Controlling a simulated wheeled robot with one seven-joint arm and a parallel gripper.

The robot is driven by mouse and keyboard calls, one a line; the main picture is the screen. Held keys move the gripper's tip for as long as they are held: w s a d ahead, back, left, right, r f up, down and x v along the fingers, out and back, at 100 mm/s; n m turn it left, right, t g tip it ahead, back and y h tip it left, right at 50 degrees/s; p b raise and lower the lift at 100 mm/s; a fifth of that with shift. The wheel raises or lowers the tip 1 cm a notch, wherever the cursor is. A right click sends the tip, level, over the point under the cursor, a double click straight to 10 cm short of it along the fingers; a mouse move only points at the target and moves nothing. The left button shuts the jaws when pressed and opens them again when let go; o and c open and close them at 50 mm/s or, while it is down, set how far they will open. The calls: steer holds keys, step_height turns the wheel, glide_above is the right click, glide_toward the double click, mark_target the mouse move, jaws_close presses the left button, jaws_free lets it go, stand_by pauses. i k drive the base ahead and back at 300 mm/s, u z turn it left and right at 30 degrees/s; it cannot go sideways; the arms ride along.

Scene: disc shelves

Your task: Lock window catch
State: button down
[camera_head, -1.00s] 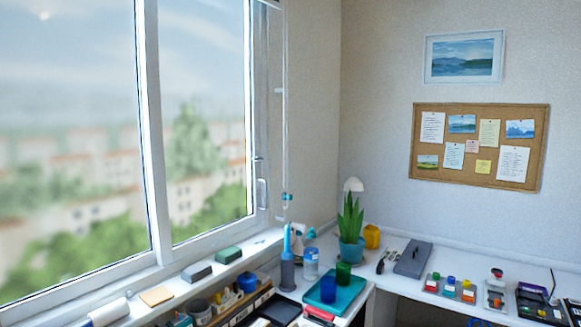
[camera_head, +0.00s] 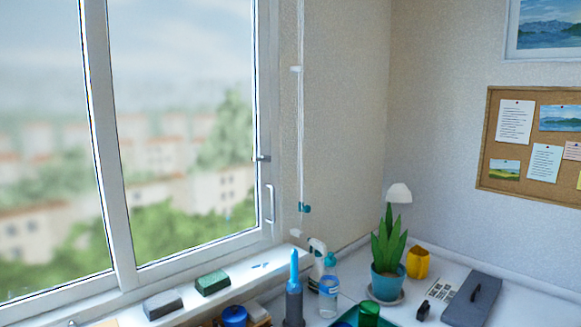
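A sliding window (camera_head: 104,130) with white frames fills the left half of the head view. On its right stile is a small grey catch lever (camera_head: 262,158), pointing sideways. Just below it is a white pull handle (camera_head: 270,205), upright on the same stile. The catch is too small to tell whether it is locked. My gripper and arm are not in view.
A blind cord (camera_head: 301,110) hangs right of the window. On the sill lie a grey block (camera_head: 162,304) and a green block (camera_head: 212,283). A blue-topped bottle (camera_head: 294,300), a spray bottle (camera_head: 318,250), a water bottle (camera_head: 328,297) and a potted plant (camera_head: 387,262) stand below the window's right end.

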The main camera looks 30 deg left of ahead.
mark_target(262, 159)
steer(key=u, duration=0.65)
steer(key=i, duration=0.75)
steer(key=u, duration=1.2)
steer(key=i, duration=0.3)
steer(key=u, duration=0.35)
